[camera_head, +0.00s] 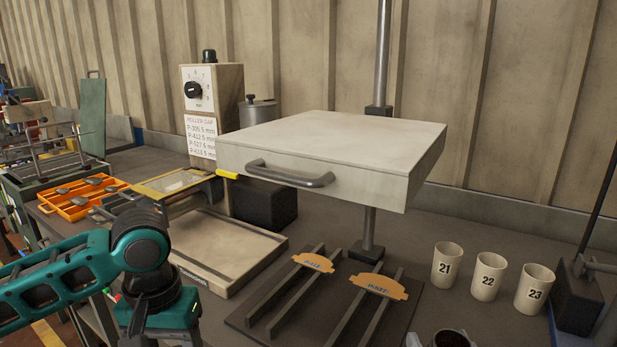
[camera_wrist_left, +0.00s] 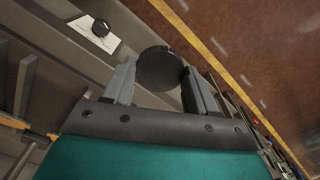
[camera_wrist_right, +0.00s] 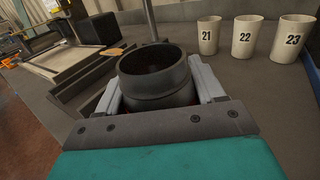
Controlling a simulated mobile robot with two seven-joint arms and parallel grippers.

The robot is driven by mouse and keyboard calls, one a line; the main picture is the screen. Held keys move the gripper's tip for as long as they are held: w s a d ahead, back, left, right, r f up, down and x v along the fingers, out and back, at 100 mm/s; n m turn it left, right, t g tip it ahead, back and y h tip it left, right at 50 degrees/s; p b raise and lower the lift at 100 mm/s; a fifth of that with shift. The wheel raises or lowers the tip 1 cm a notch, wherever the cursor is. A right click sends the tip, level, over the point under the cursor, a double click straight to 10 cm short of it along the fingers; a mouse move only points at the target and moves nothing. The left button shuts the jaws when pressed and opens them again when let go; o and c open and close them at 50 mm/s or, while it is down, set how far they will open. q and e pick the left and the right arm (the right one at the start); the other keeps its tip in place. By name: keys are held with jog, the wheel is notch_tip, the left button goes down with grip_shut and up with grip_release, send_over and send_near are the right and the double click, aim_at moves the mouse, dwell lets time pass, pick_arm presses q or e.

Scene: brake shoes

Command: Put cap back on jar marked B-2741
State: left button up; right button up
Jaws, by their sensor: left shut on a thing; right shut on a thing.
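A dark, open-topped jar (camera_wrist_right: 156,78) is held upright between the fingers of my right gripper (camera_wrist_right: 155,95). Its opening faces up and its inside looks dark. The jar's rim also shows at the bottom edge of the head view (camera_head: 452,340), beside one pale finger. No marking on the jar is readable. My left gripper (camera_wrist_left: 158,85) is shut on a black round cap (camera_wrist_left: 160,68), seen in the left wrist view. In the head view my left arm comes in from the left; its fingers and the cap are not clearly visible there. The cap and jar are apart.
Cups 21 (camera_head: 447,265), 22 (camera_head: 488,276) and 23 (camera_head: 535,288) stand to the right. A rack with orange tags (camera_head: 314,262) lies left of the jar. A pale hood with a handle (camera_head: 330,150) overhangs the bench. An orange tray (camera_head: 85,197) is at left.

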jog(key=shift+r, duration=0.1)
jog(key=s+a+n+g+y, duration=0.1)
jog(key=a+n+g+y, duration=0.3)
jog(key=a+n+y, duration=0.4)
jog(key=shift+a+r+y, duration=0.45)
jog(key=shift+a+y, duration=1.35)
jog(key=shift+a, duration=1.3)
pick_arm(q)
jog(key=s+d+r+m, duration=0.2)
jog(key=d+r, duration=0.7)
jog(key=d, duration=0.1)
jog(key=s+d+r+m, duration=0.2)
jog(key=d+r, duration=0.7)
jog(key=d, duration=0.1)
jog(key=w+d+f, duration=0.1)
jog(key=d+f, duration=0.2)
jog(key=d, duration=0.2)
jog(key=shift+w+d+f, duration=0.2)
jog(key=shift+w+f, duration=0.05)
jog(key=shift+f, duration=0.1)
